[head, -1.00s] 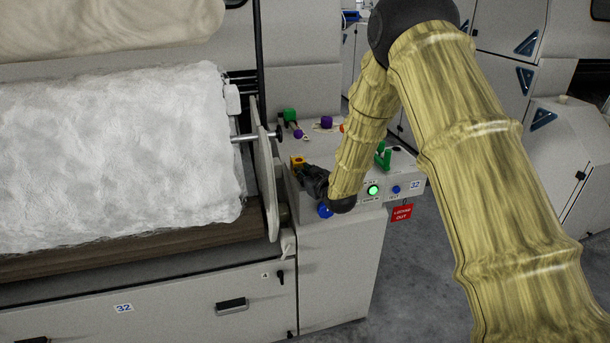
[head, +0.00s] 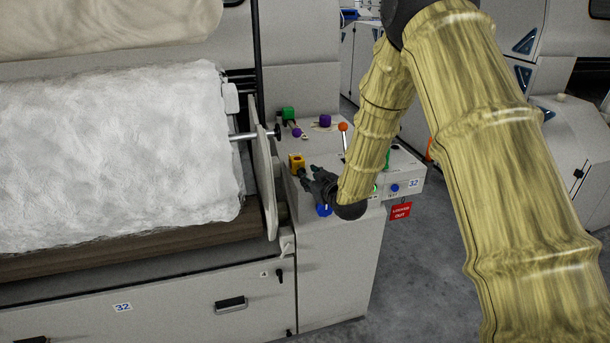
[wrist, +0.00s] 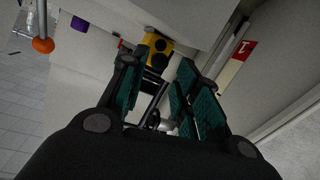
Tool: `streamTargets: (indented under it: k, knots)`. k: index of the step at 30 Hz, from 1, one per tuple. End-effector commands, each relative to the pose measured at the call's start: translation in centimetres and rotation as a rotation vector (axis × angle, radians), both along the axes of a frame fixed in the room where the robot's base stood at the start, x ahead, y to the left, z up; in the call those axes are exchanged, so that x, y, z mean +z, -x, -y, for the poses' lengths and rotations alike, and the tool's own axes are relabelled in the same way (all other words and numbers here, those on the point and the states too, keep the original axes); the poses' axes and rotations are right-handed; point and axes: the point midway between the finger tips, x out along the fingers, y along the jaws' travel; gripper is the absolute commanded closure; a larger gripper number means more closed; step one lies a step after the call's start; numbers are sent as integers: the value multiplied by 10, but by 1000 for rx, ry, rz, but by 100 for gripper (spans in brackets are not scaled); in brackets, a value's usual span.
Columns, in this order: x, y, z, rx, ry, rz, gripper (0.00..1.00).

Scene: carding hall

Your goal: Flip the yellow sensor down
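The yellow sensor (head: 297,163) is a small block with dark round spots, standing upright near the left edge of the machine's grey top. It also shows in the wrist view (wrist: 158,48), beyond the fingertips, with a dark rod running from near it down between the fingers. My gripper (head: 309,173) is just right of and in front of the sensor in the head view. In the wrist view my gripper (wrist: 158,72) has its green-padded fingers spread apart, with nothing clamped between them. Whether a fingertip touches the sensor is unclear.
A blue knob (head: 324,210) is below my gripper. A side plate (head: 264,170) and white fibre roll (head: 110,155) are left. A red tag (head: 401,211) hangs right.

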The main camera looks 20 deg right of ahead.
Motion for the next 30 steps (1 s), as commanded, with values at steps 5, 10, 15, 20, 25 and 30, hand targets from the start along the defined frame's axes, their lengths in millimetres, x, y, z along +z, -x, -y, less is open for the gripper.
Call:
streamTargets:
  k: [5, 10, 15, 20, 25, 30]
  knots:
    - [7, 32, 6, -1, -1, -2, 69]
    - [12, 54, 10, 0, -1, -2, 69]
    - [14, 65, 12, 1, 0, -1, 69]
    - [15, 67, 12, 1, 0, -1, 69]
    - [15, 67, 12, 1, 0, -1, 69]
    - [14, 67, 12, 0, 0, -3, 69]
